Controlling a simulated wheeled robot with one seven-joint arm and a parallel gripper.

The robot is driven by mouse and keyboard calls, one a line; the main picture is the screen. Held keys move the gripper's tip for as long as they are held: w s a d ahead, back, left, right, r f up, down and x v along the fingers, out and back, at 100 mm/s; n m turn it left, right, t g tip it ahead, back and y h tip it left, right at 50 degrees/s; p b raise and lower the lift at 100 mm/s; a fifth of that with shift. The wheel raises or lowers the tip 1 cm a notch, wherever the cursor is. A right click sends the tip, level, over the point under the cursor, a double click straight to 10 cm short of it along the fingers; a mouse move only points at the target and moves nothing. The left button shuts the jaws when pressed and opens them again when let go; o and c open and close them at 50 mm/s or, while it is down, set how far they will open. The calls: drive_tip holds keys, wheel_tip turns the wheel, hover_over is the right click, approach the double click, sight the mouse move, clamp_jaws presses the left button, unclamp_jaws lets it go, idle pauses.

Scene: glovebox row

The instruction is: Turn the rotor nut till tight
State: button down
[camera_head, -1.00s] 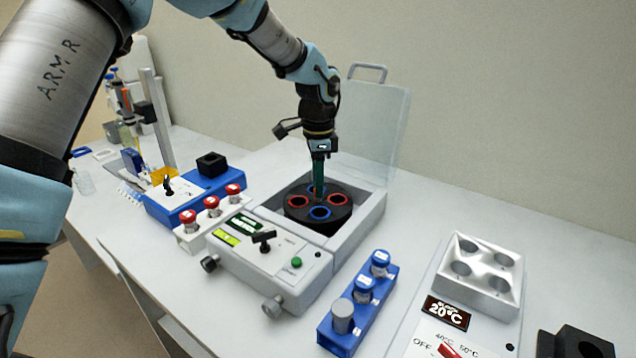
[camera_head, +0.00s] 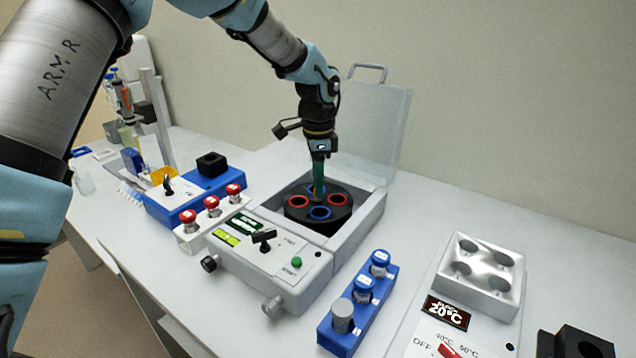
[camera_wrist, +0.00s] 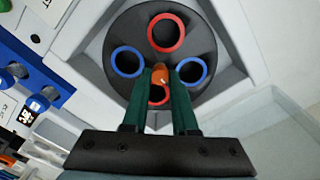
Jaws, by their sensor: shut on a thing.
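The black rotor (camera_head: 296,215) sits in the open bowl of the grey centrifuge (camera_head: 322,262). It has red-ringed and blue-ringed holes, and it also shows in the wrist view (camera_wrist: 190,32). The orange rotor nut (camera_wrist: 160,74) is at the rotor's centre. My gripper (camera_wrist: 160,82) comes down from above with its green fingers on either side of the nut, shut on it. In the head view my gripper (camera_head: 318,192) hides the nut.
The clear centrifuge lid (camera_head: 375,120) stands open behind the bowl. A blue rack (camera_head: 345,335) with capped vials is in front right. A white rack with red-capped vials (camera_head: 212,204) stands left. A metal block (camera_head: 482,272) is at the right.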

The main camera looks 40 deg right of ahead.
drive_tip(key=shift+d, duration=0.1)
drive_tip(key=c, duration=0.7)
unclamp_jaws()
wheel_tip(320, 180, up, 11)
drive_tip(key=b, duration=0.3)
drive_tip(key=shift+f, duration=0.1)
drive_tip(key=w+a+f+n, duration=0.2)
drive_tip(key=w+a+n, duration=0.2)
drive_tip(key=a, duration=0.5)
drive_tip(key=w+a+f+n, duration=0.1)
drive_tip(key=w+a+n, duration=0.25)
drive_tip(key=a, duration=0.65)
drive_tip(key=w+a+f+n, duration=0.2)
drive_tip(key=w+a+n, duration=0.25)
drive_tip(key=a, duration=0.45)
drive_tip(key=s+a+f+n, duration=0.1)
drive_tip(key=s+a+n, duration=0.1)
drive_tip(key=a, duration=0.5)
drive_tip(key=s+a+f+n+t, duration=0.1)
drive_tip(key=s+a+n, duration=0.2)
drive_tip(key=a+n, duration=0.2)
drive_tip(key=s+a+f+n, duration=0.1)
drive_tip(key=s+a+n, duration=0.2)
drive_tip(key=a, duration=0.6)
drive_tip(key=shift+a+f+n+t, duration=0.2)
drive_tip(key=shift+a+n+t, duration=0.1)
drive_tip(key=shift+n, duration=0.3)
